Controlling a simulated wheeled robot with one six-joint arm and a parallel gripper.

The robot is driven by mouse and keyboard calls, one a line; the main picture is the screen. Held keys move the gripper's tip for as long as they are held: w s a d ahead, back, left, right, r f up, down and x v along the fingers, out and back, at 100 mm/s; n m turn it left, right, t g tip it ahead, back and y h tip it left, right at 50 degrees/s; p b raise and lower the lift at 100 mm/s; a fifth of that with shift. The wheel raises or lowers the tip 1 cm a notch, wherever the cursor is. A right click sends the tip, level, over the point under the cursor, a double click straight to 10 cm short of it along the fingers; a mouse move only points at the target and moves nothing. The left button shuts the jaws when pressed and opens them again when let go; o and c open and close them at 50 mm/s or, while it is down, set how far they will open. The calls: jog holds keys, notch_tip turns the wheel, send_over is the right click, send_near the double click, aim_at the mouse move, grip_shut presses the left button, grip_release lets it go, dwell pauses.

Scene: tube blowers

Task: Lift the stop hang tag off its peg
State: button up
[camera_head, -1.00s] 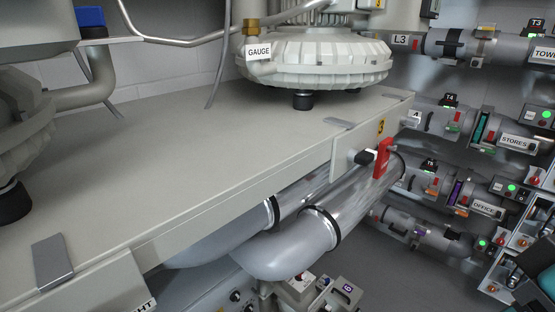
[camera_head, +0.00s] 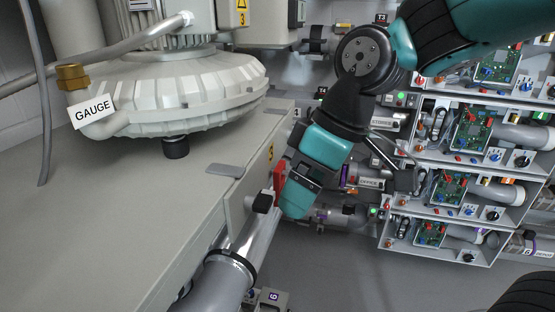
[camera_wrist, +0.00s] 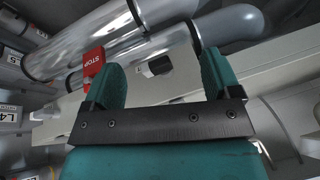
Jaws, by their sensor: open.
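The red stop tag (camera_head: 280,183) hangs at the far end of the grey bench's side plate, upright, just left of my gripper (camera_head: 296,198) in the head view. In the wrist view the tag (camera_wrist: 94,61), lettered STOP, shows beside the left finger, which covers part of it. My gripper (camera_wrist: 160,66) is open and empty there, its two teal fingers spread apart. The tag lies at the outer side of the left finger, not between the fingers. I cannot tell whether they touch. The tag's peg is hidden.
A black knob (camera_head: 263,202) sticks out of the plate near the tag; in the wrist view it (camera_wrist: 158,65) shows between the fingers. A metal pipe (camera_head: 228,272) runs below the plate. Racks with circuit boards (camera_head: 455,190) stand to the right. The bench top (camera_head: 130,225) is largely clear.

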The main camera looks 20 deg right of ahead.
jog(key=w+d+r+n+t+p, duration=0.1)
jog(key=w+d+r+p, duration=0.35)
jog(key=w+r, duration=0.3)
jog(key=n+p, duration=0.1)
jog(key=p, duration=0.2)
send_over(285, 172)
jog(key=s+d, duration=0.1)
jog(key=d, duration=0.1)
jog(key=shift+t, duration=0.3)
notch_tip(285, 172, down, 10)
jog(key=shift+a+r, duration=0.15)
jog(key=shift+r, duration=0.05)
jog(key=shift+p+x, duration=1.4)
jog(key=shift+x, duration=1.65)
jog(key=c, duration=1)
